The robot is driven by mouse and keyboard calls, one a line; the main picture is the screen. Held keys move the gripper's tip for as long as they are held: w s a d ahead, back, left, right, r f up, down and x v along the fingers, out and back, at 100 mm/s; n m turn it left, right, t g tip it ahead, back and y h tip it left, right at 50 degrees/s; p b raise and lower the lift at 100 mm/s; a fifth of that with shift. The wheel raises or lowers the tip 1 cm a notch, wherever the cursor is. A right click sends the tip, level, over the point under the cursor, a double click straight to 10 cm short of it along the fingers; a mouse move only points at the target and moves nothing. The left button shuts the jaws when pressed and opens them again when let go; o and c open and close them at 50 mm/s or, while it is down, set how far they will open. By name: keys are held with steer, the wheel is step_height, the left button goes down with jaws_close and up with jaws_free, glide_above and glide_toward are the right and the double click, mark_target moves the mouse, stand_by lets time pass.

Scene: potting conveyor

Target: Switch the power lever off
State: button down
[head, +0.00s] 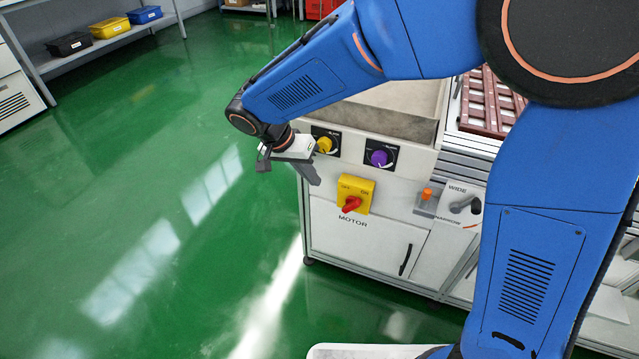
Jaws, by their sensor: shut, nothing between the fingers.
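The likely power lever is a red handle (351,204) on a yellow switch box (357,189) with small lettering, above the word MOTOR on the machine's white front. The handle slants down to the left; its exact setting is too small to read. My gripper (315,179) is shut and empty. It hangs at the machine's left front corner, up and left of the yellow box and apart from the red handle in the picture. Its grey fingers point down and slightly right.
A yellow knob (324,145), partly beside my gripper, and a purple knob (379,158) sit above the switch. An orange button (427,194) and a grey WIDE/NARROW lever (463,205) are right. A cabinet door handle (405,260) is below. Green floor (130,200) lies clear at left.

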glide_toward(345, 213)
steer(key=w+a+f, duration=0.1)
steer(key=w+f, duration=0.2)
steer(key=shift+s+d+f, duration=0.2)
steer(key=shift+d+f, duration=0.2)
steer(key=shift+d, duration=0.2)
steer(key=shift+s+d+f, duration=0.25)
steer(key=shift+d+f, duration=0.15)
steer(key=shift+d, duration=0.2)
steer(key=shift+w+a+f+g+h, duration=0.15)
steer(key=shift+f+g+h, duration=0.1)
steer(key=shift+h, duration=0.35)
steer(key=shift+s+a+f+g+h, duration=0.15)
steer(key=shift+f+h, duration=0.1)
steer(key=shift+h, duration=0.35)
steer(key=shift+w+f+n+g+h, duration=0.1)
steer(key=shift+f+n+g+h, duration=0.35)
steer(key=shift+h, duration=0.8)
steer(key=shift+w+f+n+g+h, duration=0.2)
steer(key=shift+f+h, duration=0.4)
steer(key=shift+h, duration=0.65)
steer(key=shift+s+f, duration=0.1)
steer(key=shift+s, duration=0.1)
steer(key=shift+d+f+h, duration=0.1)
steer(key=shift+f+h, duration=0.2)
steer(key=shift+f, duration=0.05)
steer(key=shift+r, duration=0.2)
